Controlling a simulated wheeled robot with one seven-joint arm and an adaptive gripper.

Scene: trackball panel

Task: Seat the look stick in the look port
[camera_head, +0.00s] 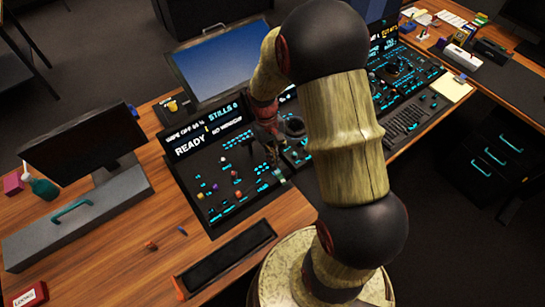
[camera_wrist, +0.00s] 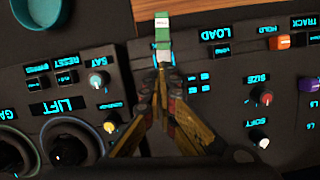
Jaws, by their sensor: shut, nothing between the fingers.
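The look stick (camera_wrist: 162,31), a small green stick with a white label, shows at top centre in the wrist view. It lies in line with my fingertips, its far end reaching toward the wood past the panel's edge. My gripper (camera_wrist: 164,70) is shut and empty, its fingertips close behind the stick's near end; I cannot tell if they touch it. The fingers hide the panel there, and I cannot make out the look port or whether the stick is in it. In the head view my gripper (camera_head: 274,162) is low over the control panel (camera_head: 207,163), partly hidden by my arm.
Knobs (camera_wrist: 98,79) and trackballs (camera_wrist: 68,151) stand up around my fingers. A black palm rest (camera_head: 225,259) lies in front of the panel. A monitor (camera_head: 80,142) and a grey case (camera_head: 75,215) stand at left. The wood between case and panel is mostly clear.

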